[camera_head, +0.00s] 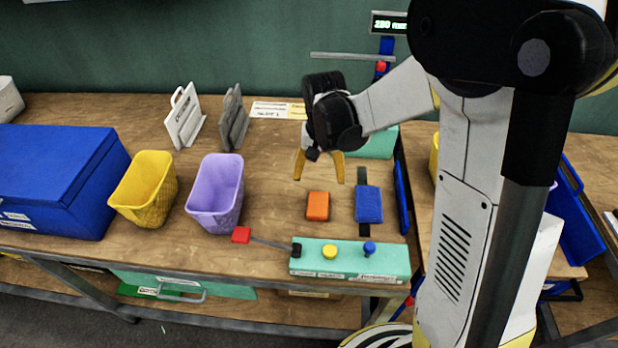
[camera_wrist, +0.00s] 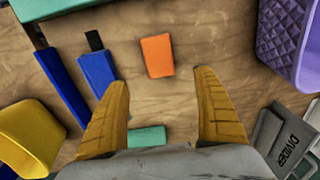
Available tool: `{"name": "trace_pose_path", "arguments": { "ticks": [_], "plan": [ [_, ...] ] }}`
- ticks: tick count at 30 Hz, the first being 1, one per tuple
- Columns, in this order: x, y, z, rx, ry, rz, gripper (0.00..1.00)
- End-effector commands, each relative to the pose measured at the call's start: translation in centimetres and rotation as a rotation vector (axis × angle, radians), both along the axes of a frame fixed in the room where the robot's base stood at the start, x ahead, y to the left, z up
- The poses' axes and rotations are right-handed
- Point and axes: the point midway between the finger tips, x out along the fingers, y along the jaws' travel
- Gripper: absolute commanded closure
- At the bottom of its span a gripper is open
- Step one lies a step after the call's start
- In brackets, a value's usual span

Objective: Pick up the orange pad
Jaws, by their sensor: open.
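The orange pad (camera_head: 318,206) lies flat on the wooden table, left of a blue pad (camera_head: 368,204). In the wrist view the orange pad (camera_wrist: 157,56) is beyond my fingertips, centred between them sideways. My gripper (camera_head: 320,166) has yellow fingers, spread apart and pointing down above the table, behind the orange pad in the head view. In the wrist view my gripper (camera_wrist: 160,78) is open with nothing between its fingers. The orange pad is fully visible and not touched.
A green control box (camera_head: 350,260) with yellow and blue knobs stands at the front edge, with a red-tipped lever (camera_head: 241,235). A purple basket (camera_head: 216,193), a yellow basket (camera_head: 146,190) and a blue box (camera_head: 60,180) stand left. A grey divider (camera_head: 233,118) stands behind. Bare wood surrounds the orange pad.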

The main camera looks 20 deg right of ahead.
Motion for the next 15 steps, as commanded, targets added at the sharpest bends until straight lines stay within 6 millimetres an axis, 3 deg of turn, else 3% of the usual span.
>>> {"name": "trace_pose_path", "arguments": {
  "ticks": [8,15],
  "plan": [
    [0.5,0.0,-3.0,0.0,0.035,-0.021,0.21],
    [0.5,0.0,-6.9,0.001,0.033,-0.021,0.21]
  ]
}}
